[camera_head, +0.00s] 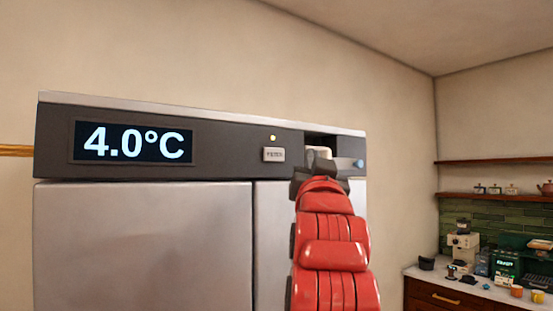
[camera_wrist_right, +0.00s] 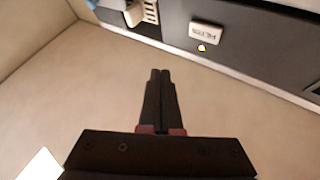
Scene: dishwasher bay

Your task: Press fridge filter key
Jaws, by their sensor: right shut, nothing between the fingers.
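The fridge filter key (camera_head: 274,154) is a small pale rectangular button with dark lettering on the dark panel along the fridge top. It shows upside down in the right wrist view (camera_wrist_right: 206,33). A small yellow light (camera_head: 272,137) glows just above it. My right gripper (camera_head: 312,174) is shut and empty in front of the panel, to the right of and slightly below the key. In the wrist view its fingertips (camera_wrist_right: 160,73) show apart from the key. Whether they touch the panel I cannot tell. My left gripper is not in view.
The display (camera_head: 134,143) reads 4.0°C. Right of the key is a dark recess with a cream slotted part (camera_wrist_right: 148,12), partly hidden by my gripper in the head view. A blue knob (camera_head: 358,163) sits at the panel's right end. A counter (camera_head: 420,273) stands far right.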

